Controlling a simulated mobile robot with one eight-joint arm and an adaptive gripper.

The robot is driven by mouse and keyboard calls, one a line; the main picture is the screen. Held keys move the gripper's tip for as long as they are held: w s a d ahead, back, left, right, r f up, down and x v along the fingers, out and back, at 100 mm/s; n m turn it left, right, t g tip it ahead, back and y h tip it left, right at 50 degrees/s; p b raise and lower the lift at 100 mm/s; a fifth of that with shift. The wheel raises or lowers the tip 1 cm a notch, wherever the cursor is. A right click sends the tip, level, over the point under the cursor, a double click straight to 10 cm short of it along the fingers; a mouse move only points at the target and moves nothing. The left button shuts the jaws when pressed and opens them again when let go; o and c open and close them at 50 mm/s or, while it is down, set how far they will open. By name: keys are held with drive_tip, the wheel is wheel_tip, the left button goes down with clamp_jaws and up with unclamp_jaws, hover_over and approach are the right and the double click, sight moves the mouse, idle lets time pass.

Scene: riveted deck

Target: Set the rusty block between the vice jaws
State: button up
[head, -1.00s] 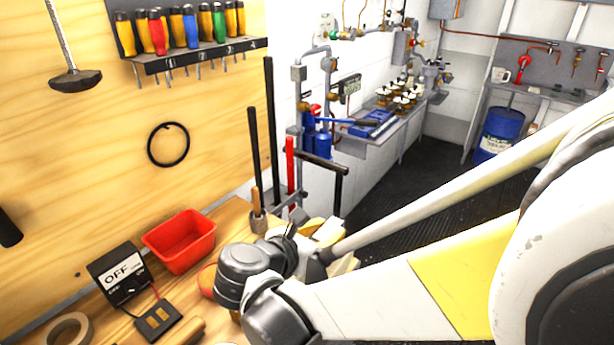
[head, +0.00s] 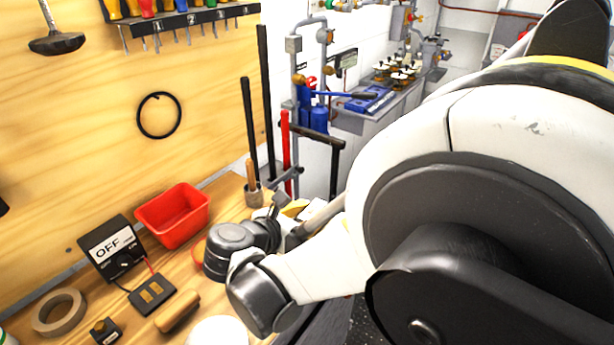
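I cannot make out the rusty block in the head view. I cannot identify the vice or its jaws either; my arm covers much of the bench's right part. My gripper (head: 276,215) is at the far end of my wrist, over the back right of the wooden bench. It is small and partly hidden by my wrist joints, and its fingers cannot be made out. Whether it holds anything does not show. Part of a yellow thing (head: 294,208) shows just beyond it, mostly hidden.
On the bench (head: 222,197), a red bin (head: 173,215), an OFF switch box (head: 112,247), a tape roll (head: 59,312) and a wooden handle (head: 177,311) lie left of my wrist. Dark bars and a red bar (head: 286,150) stand upright behind my gripper.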

drive_tip(key=o, duration=0.3)
drive_tip(key=shift+o, duration=0.2)
drive_tip(key=shift+r, duration=0.15)
drive_tip(key=p+v, duration=0.3)
drive_tip(key=v, duration=0.9)
drive_tip(key=shift+p, duration=0.35)
